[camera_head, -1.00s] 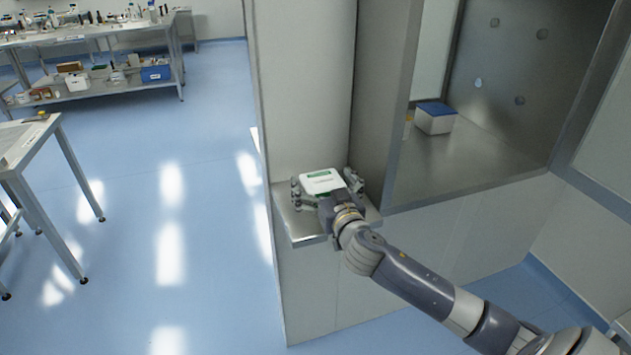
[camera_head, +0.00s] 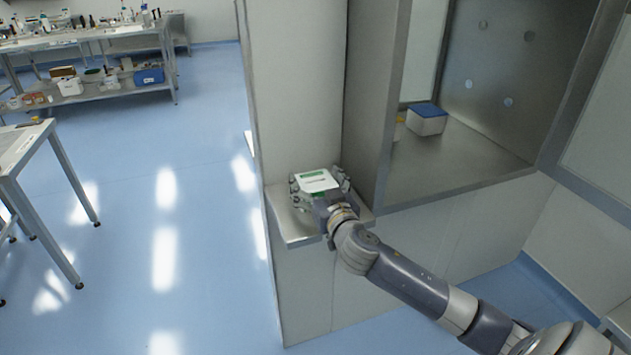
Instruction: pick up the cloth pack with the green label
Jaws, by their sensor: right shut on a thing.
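The cloth pack (camera_head: 316,181) is a flat white pack with a green label. It is over a small metal shelf (camera_head: 297,233) on the front of the cabinet. My right gripper (camera_head: 319,186) is shut on the pack, with its fingers on the left and right sides of it. The arm reaches in from the lower right. The underside of the pack is hidden, so I cannot tell whether it touches the shelf. My left gripper is not in view.
A metal chamber to the right holds a white box with a blue lid (camera_head: 426,121). Its open door (camera_head: 601,150) stands at the far right. A steel table (camera_head: 30,146) is at the left, and a lab bench (camera_head: 95,36) with several items is behind. Blue floor between is clear.

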